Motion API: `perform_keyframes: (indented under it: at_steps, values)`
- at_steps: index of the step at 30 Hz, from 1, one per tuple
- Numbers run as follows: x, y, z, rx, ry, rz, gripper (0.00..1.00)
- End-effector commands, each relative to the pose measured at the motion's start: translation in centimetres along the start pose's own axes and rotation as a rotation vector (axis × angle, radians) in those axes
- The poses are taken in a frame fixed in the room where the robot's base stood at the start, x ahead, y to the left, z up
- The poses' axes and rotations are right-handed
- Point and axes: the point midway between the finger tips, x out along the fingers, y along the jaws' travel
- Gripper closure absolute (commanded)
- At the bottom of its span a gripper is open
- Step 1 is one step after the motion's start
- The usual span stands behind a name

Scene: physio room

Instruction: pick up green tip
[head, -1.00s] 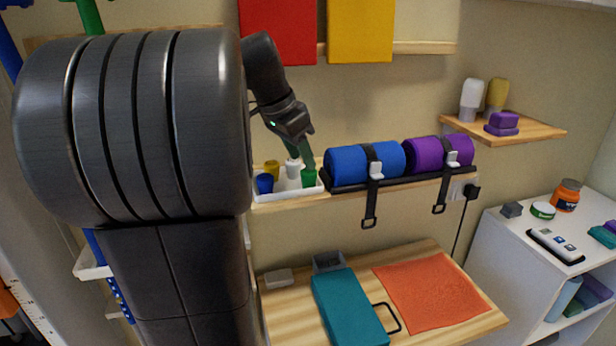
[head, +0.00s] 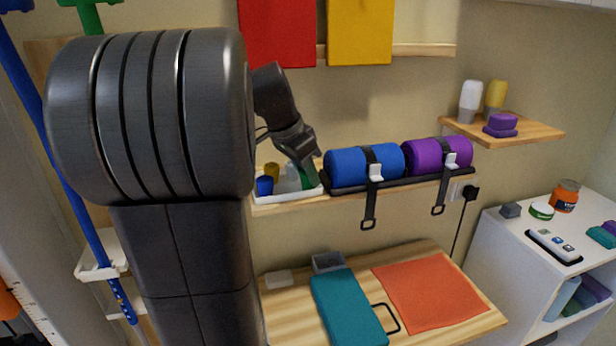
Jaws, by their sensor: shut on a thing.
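The green tip (head: 308,178) stands at the right end of a white tray (head: 290,197) on the wall shelf. My gripper (head: 308,172) points down at it from above, and its fingers are shut on the green tip. The fingers hide part of the tip. I cannot tell whether the tip is clear of the tray floor. A white tip (head: 292,178) stands just left of it, partly hidden by the gripper. A blue tip (head: 264,185) and a yellow tip (head: 272,171) stand at the tray's left end.
A blue roll (head: 345,163) and a purple roll (head: 424,155) lie strapped on a black rack right of the tray, close to my gripper. Below, a wooden table (head: 440,325) bears a teal block (head: 347,308) and an orange cloth (head: 430,290).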

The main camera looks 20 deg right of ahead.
Motion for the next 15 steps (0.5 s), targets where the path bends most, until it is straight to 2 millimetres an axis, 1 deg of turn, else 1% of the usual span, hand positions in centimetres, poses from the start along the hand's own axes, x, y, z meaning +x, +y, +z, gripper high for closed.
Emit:
perform_keyframes:
  at_steps: [2,5,15]
  values:
    - [-0.2,0.0,-0.1,0.000,0.001,-0.001,0.91]
    - [-1.0,-0.1,-0.5,0.002,0.002,-0.003,0.91]
    - [-7.0,-0.1,-2.9,0.002,0.002,-0.003,0.91]
